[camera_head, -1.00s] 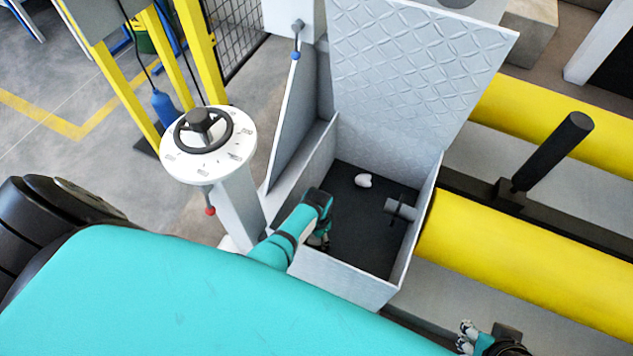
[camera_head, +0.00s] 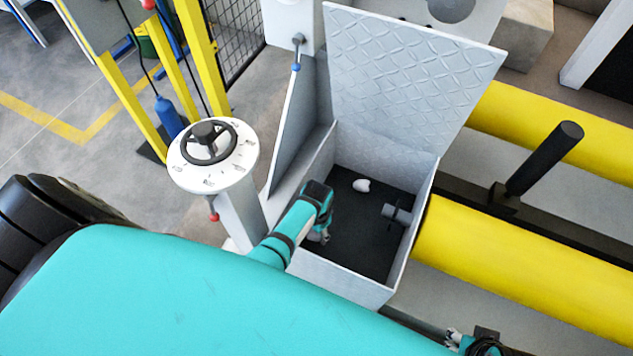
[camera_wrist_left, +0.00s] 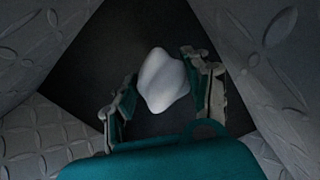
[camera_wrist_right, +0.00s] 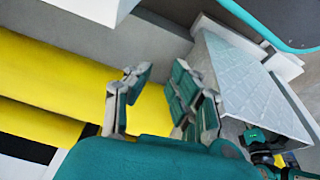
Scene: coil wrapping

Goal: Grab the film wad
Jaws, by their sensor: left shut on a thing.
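The film wad (camera_wrist_left: 163,80) is a smooth white lump between the fingers of my left gripper (camera_wrist_left: 158,85) in the left wrist view. My left gripper is shut on it. In the head view my left gripper (camera_head: 320,236) is low inside the open grey box, near its left wall, and hides what it holds. A similar white lump (camera_head: 361,186) lies on the dark box floor, apart from the gripper. My right gripper (camera_wrist_right: 157,85) is open and empty in the right wrist view; it shows at the bottom edge of the head view (camera_head: 453,340).
The grey box (camera_head: 345,285) has a raised patterned lid (camera_head: 410,80) and a peg (camera_head: 397,213) on its right wall. A white dial post (camera_head: 213,180) stands left of it. Yellow rollers (camera_head: 490,255) and a black handle (camera_head: 545,158) are on the right.

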